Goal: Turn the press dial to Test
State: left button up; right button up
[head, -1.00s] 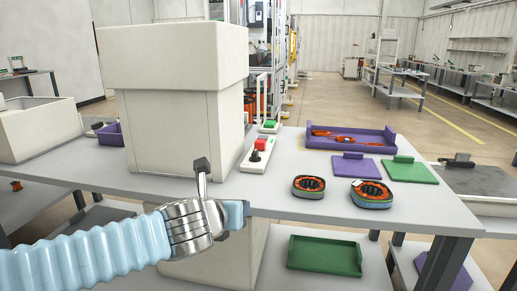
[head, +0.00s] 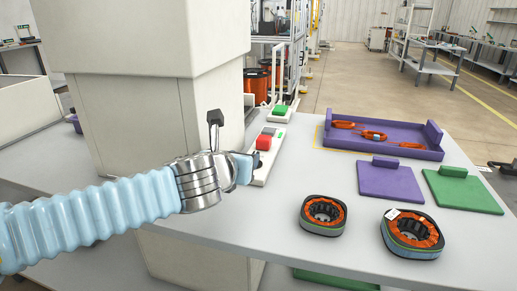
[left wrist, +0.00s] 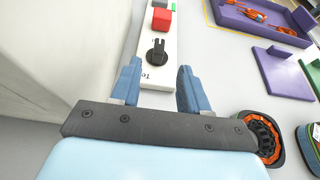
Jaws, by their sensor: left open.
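The press dial (left wrist: 157,50) is a black knob on a white control panel (left wrist: 148,75), below a red button (left wrist: 161,19). Black lettering, only partly legible, shows beside the dial. In the left wrist view my left gripper (left wrist: 156,80) is open and empty, its two blue fingers apart on either side of the panel, just short of the dial. In the head view my left gripper (head: 248,166) is at the near end of the panel (head: 274,150) and hides the dial at least in part. The red button (head: 264,140) shows beyond it. My right gripper is not in view.
A large cream press housing (head: 130,120) stands left of the panel. A green button (head: 280,110) sits behind the red one. Two coil rings (head: 323,215) (head: 411,234), a purple tray (head: 380,146), a purple plate (head: 390,180) and a green plate (head: 462,190) lie to the right.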

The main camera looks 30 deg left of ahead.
pick_arm(q)
jog(key=x, duration=1.2)
jog(key=shift+f, duration=0.15)
jog(key=shift+c, duration=0.4)
grip_shut()
